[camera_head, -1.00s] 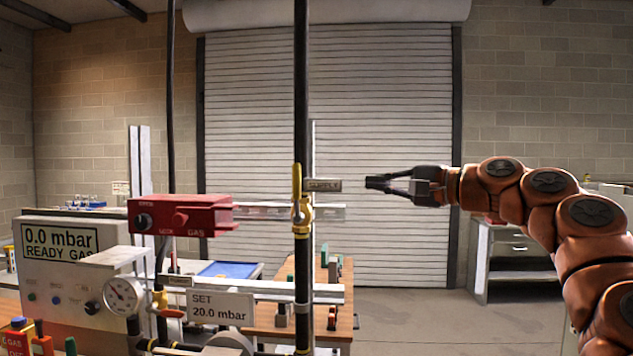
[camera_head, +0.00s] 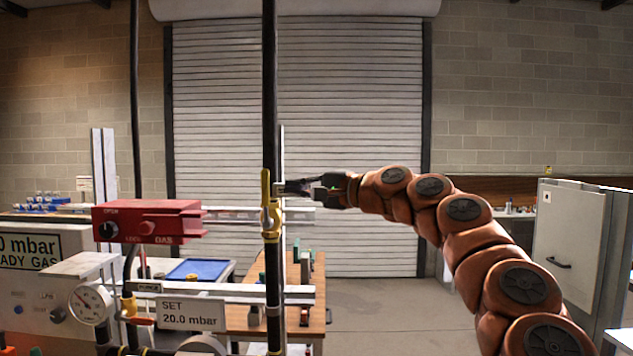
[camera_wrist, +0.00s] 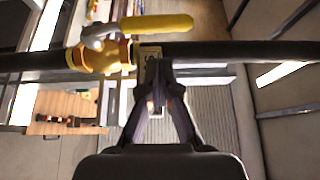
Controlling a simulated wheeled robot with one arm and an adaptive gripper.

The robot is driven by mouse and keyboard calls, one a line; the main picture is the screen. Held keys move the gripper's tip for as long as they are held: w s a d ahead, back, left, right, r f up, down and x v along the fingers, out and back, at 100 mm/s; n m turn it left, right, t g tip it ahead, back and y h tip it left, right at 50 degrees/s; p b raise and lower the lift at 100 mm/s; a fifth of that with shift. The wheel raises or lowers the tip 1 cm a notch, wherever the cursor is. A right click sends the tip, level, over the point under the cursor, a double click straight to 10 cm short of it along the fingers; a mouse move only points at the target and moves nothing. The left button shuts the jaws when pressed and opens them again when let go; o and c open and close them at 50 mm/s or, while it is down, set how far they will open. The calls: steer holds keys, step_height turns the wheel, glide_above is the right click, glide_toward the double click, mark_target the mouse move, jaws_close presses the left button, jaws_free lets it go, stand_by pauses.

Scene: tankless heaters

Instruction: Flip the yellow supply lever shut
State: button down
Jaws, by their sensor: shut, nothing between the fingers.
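The yellow supply lever (camera_head: 265,185) stands upright along the black vertical pipe, above its brass valve body (camera_head: 271,220). In the wrist view the lever (camera_wrist: 158,24) lies parallel to the pipe, and the valve body (camera_wrist: 103,56) is at its left end. My gripper (camera_head: 284,188) is shut and empty, just right of the pipe at the lever's height. In the wrist view its fingertips (camera_wrist: 158,72) are close to the pipe, below the lever in the picture. I cannot tell whether they touch the pipe or the small tag there.
A red gas control box (camera_head: 148,221) is left of the pipe. A pressure gauge (camera_head: 90,305) and a "SET 20.0 mbar" sign (camera_head: 191,314) are lower left. A wooden bench (camera_head: 300,318) stands behind the pipe. A grey cabinet (camera_head: 582,255) is at right. Open floor lies between.

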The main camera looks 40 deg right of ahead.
mark_target(266, 200)
steer(key=shift+w+a+p, duration=0.25)
steer(key=shift+w+a, duration=0.05)
steer(key=shift+a, duration=0.4)
steer(key=shift+w+a+p, duration=0.2)
steer(key=shift+w+a, duration=0.05)
steer(key=shift+a, duration=0.4)
steer(key=shift+w+a+r, duration=0.1)
steer(key=shift+w, duration=0.05)
